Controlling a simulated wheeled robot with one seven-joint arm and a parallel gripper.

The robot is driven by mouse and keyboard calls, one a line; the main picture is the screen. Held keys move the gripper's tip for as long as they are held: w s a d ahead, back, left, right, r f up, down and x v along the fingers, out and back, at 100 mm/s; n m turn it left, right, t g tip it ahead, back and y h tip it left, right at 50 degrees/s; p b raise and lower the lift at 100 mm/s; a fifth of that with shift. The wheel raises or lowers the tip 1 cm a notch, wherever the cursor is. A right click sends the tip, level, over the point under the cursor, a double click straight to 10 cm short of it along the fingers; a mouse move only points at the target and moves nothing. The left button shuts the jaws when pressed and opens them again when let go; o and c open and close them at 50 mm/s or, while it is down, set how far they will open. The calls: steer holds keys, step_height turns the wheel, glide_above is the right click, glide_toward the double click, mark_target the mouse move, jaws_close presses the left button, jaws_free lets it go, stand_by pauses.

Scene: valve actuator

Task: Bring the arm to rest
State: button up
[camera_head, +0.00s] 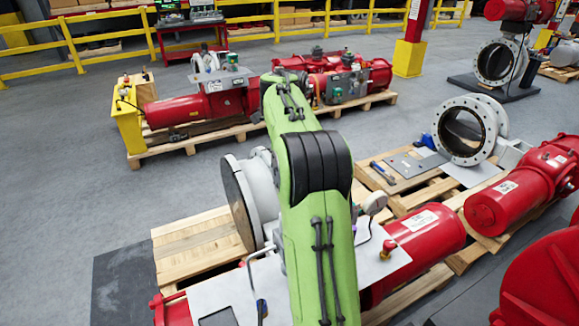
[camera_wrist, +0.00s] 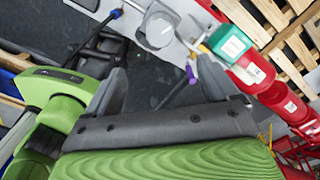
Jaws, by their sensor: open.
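My green arm rises through the middle of the head view and bends at a black-covered joint. My gripper does not show there. In the wrist view my gripper (camera_wrist: 162,80) is open, its two dark grey fingers spread apart with nothing held between them. Dark floor and equipment show beyond the fingers. A teal-green box (camera_wrist: 231,45) and a pale plate (camera_wrist: 175,30) lie beyond the right finger; their distance from it is hard to tell.
A red valve actuator (camera_head: 428,232) on a pallet lies behind and beside my arm, with a large grey valve flange (camera_head: 238,203) at left. More red actuators (camera_head: 195,108) stand on pallets behind. Open grey floor (camera_head: 70,190) lies at left; yellow rails (camera_head: 110,40) run across the back.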

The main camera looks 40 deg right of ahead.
steer(key=shift+f, duration=0.1)
steer(key=s+a+r+n+t+h, duration=0.1)
steer(key=s+a+r+n, duration=0.25)
steer(key=a+n, duration=0.45)
steer(key=s+a+r+n+t+h, duration=0.1)
steer(key=s+a+r+n, duration=0.25)
steer(key=a+n, duration=0.4)
steer(key=s+a+f+n+t+y, duration=0.2)
steer(key=s+a+f+n, duration=0.4)
steer(key=s+a+n, duration=0.4)
steer(key=s+n+t, duration=0.1)
steer(key=s+n, duration=0.2)
steer(key=n, duration=0.2)
steer(key=shift+a+f+t, duration=0.25)
steer(key=shift+t, duration=0.05)
